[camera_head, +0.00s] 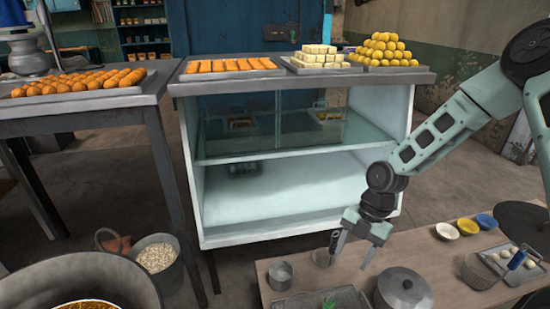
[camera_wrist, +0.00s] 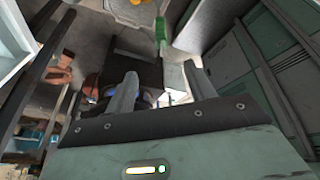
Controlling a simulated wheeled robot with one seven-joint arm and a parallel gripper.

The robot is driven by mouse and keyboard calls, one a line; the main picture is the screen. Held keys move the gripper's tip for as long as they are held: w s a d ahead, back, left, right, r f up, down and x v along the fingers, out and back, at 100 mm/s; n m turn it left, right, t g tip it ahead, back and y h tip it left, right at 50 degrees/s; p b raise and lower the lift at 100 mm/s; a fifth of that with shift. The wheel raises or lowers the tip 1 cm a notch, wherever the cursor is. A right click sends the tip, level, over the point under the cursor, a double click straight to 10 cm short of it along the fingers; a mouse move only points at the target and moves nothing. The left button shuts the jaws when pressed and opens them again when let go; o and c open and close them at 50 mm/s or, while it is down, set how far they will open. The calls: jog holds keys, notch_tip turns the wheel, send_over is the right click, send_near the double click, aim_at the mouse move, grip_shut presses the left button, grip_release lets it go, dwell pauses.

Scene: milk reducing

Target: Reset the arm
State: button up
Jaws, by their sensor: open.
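My gripper (camera_head: 352,250) hangs from my pale green arm at the right of the head view, pointing down. Its two fingers are apart and nothing shows between them. It is over the back of the low wooden table, in front of the white display cabinet. In the wrist view my gripper's fingers (camera_wrist: 160,88) are also spread, with a blurred, cluttered background behind them.
The display cabinet (camera_head: 225,238) has trays of sweets on top. The low wooden table (camera_head: 445,275) holds a lidded pot (camera_head: 403,290), a metal cup (camera_head: 280,274), small bowls and a wire basket (camera_head: 482,271). A large pan (camera_head: 75,275) stands at bottom left.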

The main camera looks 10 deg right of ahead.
jog(key=s+a+r+m+h+p, duration=0.1)
jog(key=s+a+r+m+p, duration=0.1)
jog(key=s+a+r+m, duration=0.3)
jog(key=s+a+r+m+t+h+p, duration=0.1)
jog(key=s+a+r+m, duration=0.4)
jog(key=r, duration=0.8)
jog(key=s+a+r+m+t+h+p, duration=0.1)
jog(key=s+a+r+m+p, duration=0.2)
jog(key=s, duration=0.7)
notch_tip(320, 180, up, 6)
jog(key=a+m, duration=0.2)
jog(key=m, duration=0.2)
jog(key=shift+s+a+m, duration=0.2)
jog(key=shift+a+m, duration=0.1)
jog(key=shift+m, duration=0.1)
